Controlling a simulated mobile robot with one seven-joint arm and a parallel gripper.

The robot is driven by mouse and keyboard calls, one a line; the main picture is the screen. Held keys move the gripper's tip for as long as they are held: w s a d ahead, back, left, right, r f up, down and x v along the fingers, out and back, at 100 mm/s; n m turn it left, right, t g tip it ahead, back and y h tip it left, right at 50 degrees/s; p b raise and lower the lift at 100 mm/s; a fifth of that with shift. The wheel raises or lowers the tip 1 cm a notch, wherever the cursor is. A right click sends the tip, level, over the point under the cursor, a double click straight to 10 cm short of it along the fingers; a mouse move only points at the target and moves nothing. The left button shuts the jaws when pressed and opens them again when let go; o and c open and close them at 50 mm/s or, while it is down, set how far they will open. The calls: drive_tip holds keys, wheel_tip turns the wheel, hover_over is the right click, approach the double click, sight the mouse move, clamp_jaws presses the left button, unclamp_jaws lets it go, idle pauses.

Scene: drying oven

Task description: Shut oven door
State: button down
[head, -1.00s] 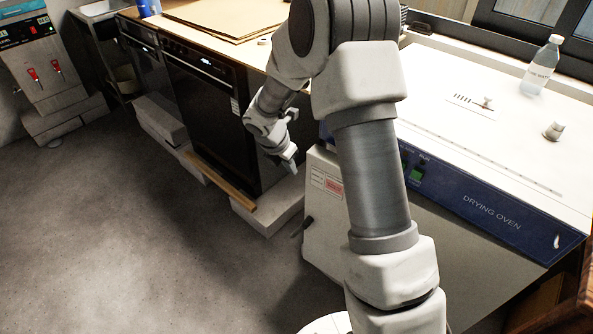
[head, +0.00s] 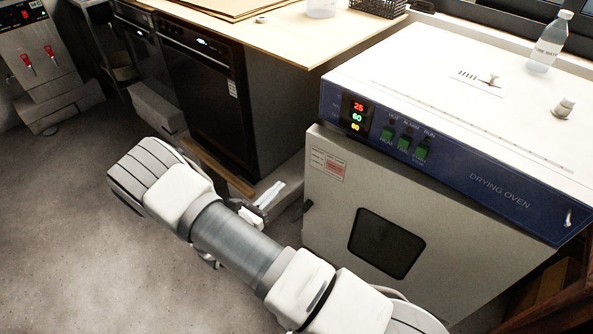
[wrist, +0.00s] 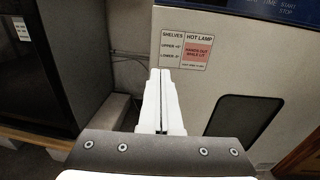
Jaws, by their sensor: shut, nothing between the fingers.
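The drying oven (head: 470,165) stands at the right, with its white door (head: 330,205) facing front. The door has a dark window (head: 385,243) and a small dark handle (head: 307,207) on its left edge. The door lies close under the blue panel; I cannot tell whether it is fully shut. My gripper (head: 276,187) is just left of the door's left edge, apart from it in the head view. In the wrist view, my gripper (wrist: 160,72) is shut and empty, its fingertips pointing past the door's label (wrist: 185,50), with the window to the right.
A black appliance (head: 208,95) stands under the wooden counter (head: 290,35) at the left. A bottle (head: 550,42) and a small knob-like piece (head: 563,107) are on the oven top. Grey floor (head: 60,240) at the left is open.

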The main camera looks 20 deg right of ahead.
sight(311, 155)
drive_tip(key=b+x, duration=0.2)
drive_tip(key=x, duration=1.1)
drive_tip(key=shift+w+d, duration=0.1)
drive_tip(key=shift+d, duration=0.25)
drive_tip(key=shift+f, duration=0.1)
